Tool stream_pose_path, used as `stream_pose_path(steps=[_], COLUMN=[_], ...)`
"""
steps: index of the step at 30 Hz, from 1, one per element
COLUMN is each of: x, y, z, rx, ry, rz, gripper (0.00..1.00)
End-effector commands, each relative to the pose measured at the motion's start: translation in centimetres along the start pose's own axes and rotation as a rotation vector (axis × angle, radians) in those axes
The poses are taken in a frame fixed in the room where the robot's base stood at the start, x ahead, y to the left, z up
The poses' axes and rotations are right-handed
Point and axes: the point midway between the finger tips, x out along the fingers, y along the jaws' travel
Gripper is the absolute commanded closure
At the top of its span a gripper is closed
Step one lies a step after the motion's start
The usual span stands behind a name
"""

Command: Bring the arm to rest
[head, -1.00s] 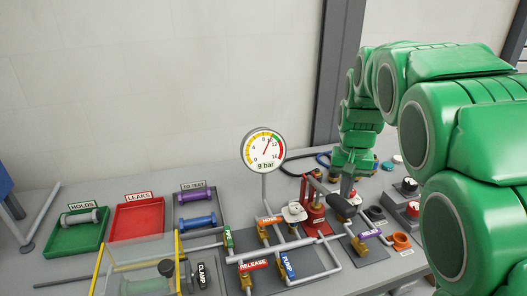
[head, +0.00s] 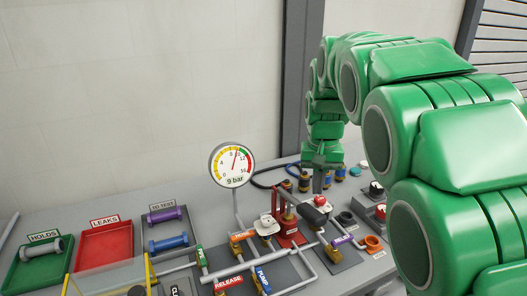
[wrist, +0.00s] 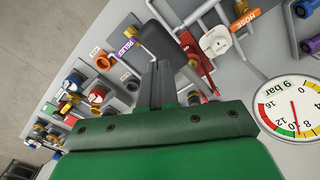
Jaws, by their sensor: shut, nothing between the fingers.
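My green arm comes in from the right side of the head view and bends down over the bench. My gripper (head: 318,186) points down above and behind the dark pump handle (head: 313,214) on the red hand pump (head: 289,229). The fingers are shut and hold nothing. In the wrist view the shut dark fingers (wrist: 157,82) are in front of the dark handle grip (wrist: 163,42). A small gap seems to lie between them, but the exact distance is unclear.
The round gauge (head: 232,165) reads 9 bar. A green tray (head: 18,275), a red tray (head: 104,248) and a grey tray (head: 183,229) lie at left. Pipes and valves fill the middle bench. Several fittings (head: 340,174) stand behind my gripper. Free air lies above the bench.

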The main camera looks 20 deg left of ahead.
Motion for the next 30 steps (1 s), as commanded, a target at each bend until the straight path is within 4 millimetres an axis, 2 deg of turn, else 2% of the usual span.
stream_pose_path(steps=[4, 8, 18, 30], x=[-0.5, -0.8, -0.7, 0.7], y=[1.8, 4.1, 8.7, 12.2], z=[2.2, 5.3, 14.3, 25.8], rx=[0.046, 0.108, 0.259, 0.409], ry=[-0.012, -0.035, -0.097, -0.174], rz=[0.005, 0.013, 0.030, 0.047], gripper=[1.00, 1.00, 1.00, 1.00])
